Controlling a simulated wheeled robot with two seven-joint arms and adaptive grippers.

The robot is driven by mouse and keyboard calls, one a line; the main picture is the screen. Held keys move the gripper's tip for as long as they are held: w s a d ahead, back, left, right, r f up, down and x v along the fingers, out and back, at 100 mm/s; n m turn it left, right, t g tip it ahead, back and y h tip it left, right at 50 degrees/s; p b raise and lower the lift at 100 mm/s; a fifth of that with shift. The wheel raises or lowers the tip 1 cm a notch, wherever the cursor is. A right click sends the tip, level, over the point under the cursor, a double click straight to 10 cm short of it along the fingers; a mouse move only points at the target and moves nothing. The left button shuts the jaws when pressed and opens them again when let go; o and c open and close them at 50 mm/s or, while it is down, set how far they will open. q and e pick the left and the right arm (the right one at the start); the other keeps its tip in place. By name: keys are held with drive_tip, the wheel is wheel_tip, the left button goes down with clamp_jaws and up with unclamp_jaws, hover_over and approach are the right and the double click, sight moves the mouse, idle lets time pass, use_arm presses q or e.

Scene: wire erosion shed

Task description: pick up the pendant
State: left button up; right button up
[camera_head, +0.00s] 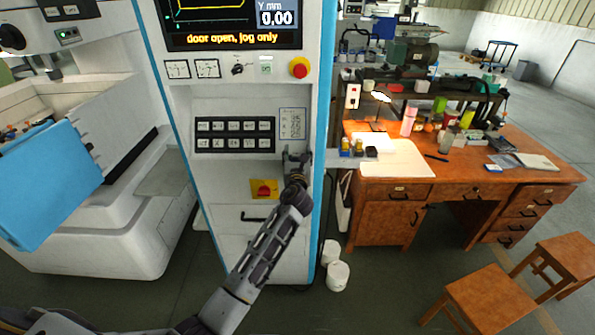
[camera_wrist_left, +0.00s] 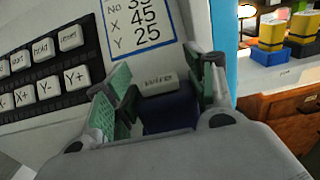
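A dark blue block with a white lettered key (camera_wrist_left: 158,82) shows in the left wrist view, below the number placard on the machine front. It may be the pendant; only its upper part shows. My left gripper (camera_wrist_left: 165,95) has its green-padded fingers spread to either side of this block, and I see no clear grip on it. In the head view my left gripper (camera_head: 297,158) is in front of the machine panel, below the placard, and hides the block. My right gripper is not in view.
The keypad (camera_head: 235,135) is left of my left gripper and a red knob (camera_head: 264,189) is below it. A shelf (camera_head: 340,161) with yellow-and-blue items juts out at right. The wooden desk (camera_head: 395,191) carries clutter. White tubs (camera_head: 338,276) stand on the floor.

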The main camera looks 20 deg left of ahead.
use_arm(q)
drive_tip(key=c, duration=0.7)
drive_tip(key=shift+c, duration=0.4)
drive_tip(key=shift+r, duration=0.2)
drive_tip(key=shift+s+r, duration=0.15)
drive_tip(key=shift+r, duration=0.3)
wheel_tip(320, 180, up, 6)
drive_tip(key=shift+d, duration=0.1)
drive_tip(key=b+v, duration=0.2)
drive_tip(key=v, duration=1.7)
drive_tip(key=shift+s, duration=0.3)
drive_tip(key=shift+d, duration=0.1)
